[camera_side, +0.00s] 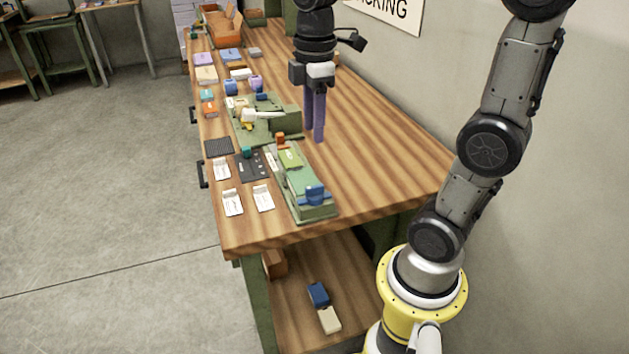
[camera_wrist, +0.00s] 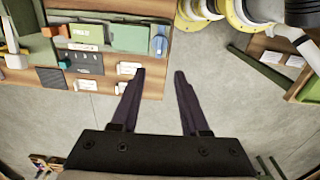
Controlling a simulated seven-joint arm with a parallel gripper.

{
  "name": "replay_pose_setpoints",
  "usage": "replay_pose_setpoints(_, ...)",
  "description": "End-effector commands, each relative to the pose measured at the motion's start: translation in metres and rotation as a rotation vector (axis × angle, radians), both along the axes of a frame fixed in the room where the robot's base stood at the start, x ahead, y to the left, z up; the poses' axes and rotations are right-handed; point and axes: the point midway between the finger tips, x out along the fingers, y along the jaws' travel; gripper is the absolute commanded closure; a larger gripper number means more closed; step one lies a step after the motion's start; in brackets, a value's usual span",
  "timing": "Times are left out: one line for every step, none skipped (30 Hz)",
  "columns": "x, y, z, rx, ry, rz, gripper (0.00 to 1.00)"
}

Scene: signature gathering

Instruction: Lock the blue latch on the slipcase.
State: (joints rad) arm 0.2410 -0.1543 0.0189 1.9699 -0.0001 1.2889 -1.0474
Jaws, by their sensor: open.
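The slipcase, a long green case (camera_side: 298,178), lies on the near end of the workbench. Its blue latch (camera_side: 314,194) sits at the near end of the case; whether it is locked is too small to tell. In the wrist view the case (camera_wrist: 128,38) is at upper left, with the blue latch (camera_wrist: 158,42) at its right end. My gripper (camera_side: 314,128) is open and empty, fingers pointing down, over the bench beyond the case and apart from it. In the wrist view its fingertips (camera_wrist: 160,75) show below the latch in the picture.
An orange piece (camera_side: 280,138) is at the case's far end. Left of the case are a dark card (camera_side: 252,166) and several white cards (camera_side: 233,202). A green press-like fixture (camera_side: 285,120) stands behind. The bench's right side (camera_side: 375,165) is clear.

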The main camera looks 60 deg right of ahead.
Motion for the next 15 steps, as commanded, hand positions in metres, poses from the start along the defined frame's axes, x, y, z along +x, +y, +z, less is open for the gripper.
replay_pose_setpoints(0.001,-0.003,-0.004,0.003,0.013,-0.010,0.55)
replay_pose_setpoints(0.001,-0.004,-0.006,0.005,0.018,-0.014,0.55)
replay_pose_setpoints(0.001,-0.005,-0.009,0.006,0.021,-0.019,0.55)
replay_pose_setpoints(0.001,-0.005,-0.011,0.006,0.023,-0.021,0.55)
replay_pose_setpoints(0.000,-0.005,-0.012,0.006,0.023,-0.021,0.55)
replay_pose_setpoints(0.000,-0.005,-0.017,0.006,0.023,-0.021,0.55)
replay_pose_setpoints(0.000,-0.005,-0.020,0.006,0.023,-0.021,0.55)
replay_pose_setpoints(0.000,-0.005,-0.025,0.006,0.023,-0.021,0.55)
replay_pose_setpoints(0.000,-0.005,-0.031,0.006,0.023,-0.021,0.55)
replay_pose_setpoints(-0.001,-0.005,-0.037,0.006,0.023,-0.021,0.55)
replay_pose_setpoints(-0.001,-0.005,-0.042,0.006,0.025,-0.021,0.55)
replay_pose_setpoints(-0.001,-0.005,-0.051,0.007,0.026,-0.021,0.55)
replay_pose_setpoints(0.000,-0.005,-0.056,0.006,0.025,-0.020,0.55)
replay_pose_setpoints(-0.001,-0.005,-0.063,0.006,0.025,-0.021,0.55)
replay_pose_setpoints(-0.001,-0.005,-0.070,0.006,0.025,-0.020,0.55)
